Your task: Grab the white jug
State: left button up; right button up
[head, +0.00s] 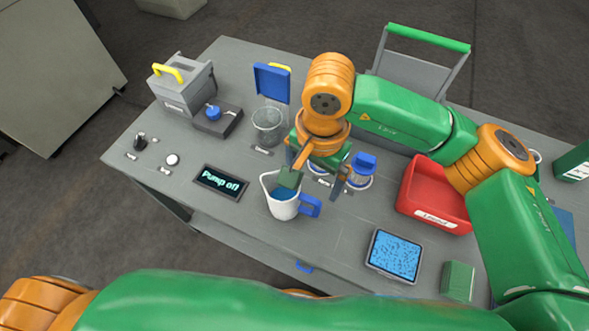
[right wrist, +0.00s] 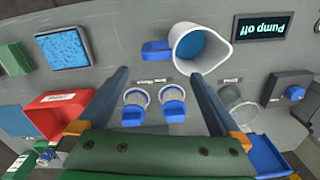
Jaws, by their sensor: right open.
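The white jug (head: 283,210) stands upright on the grey table, with blue inside and a blue handle (head: 311,206) on its right. In the right wrist view the jug (right wrist: 178,58) shows near the top, beyond the fingertips, its handle (right wrist: 156,50) pointing left. My right gripper (head: 316,180) is open and empty, above and just behind the jug. One finger overlaps the jug's rim in the head view; I cannot tell if they touch. In the right wrist view the fingers (right wrist: 156,78) are wide apart. My left gripper is out of view.
Two clear containers with blue parts (right wrist: 172,97) stand close by, under my right gripper. A clear beaker (head: 267,127), a "Pump off" display (head: 219,182), a red bin (head: 425,195) and a blue-topped tray (head: 394,256) are around. The table in front of the jug is clear.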

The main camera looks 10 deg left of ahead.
aim_at(295, 202)
jog(key=f, duration=0.7)
jog(key=f+p, duration=0.1)
jog(key=f, duration=0.3)
jog(key=shift+s+a+f, duration=0.1)
jog(key=shift+s+f, duration=0.25)
jog(key=shift+s, duration=0.05)
jog(key=shift+r, duration=0.1)
grip_shut()
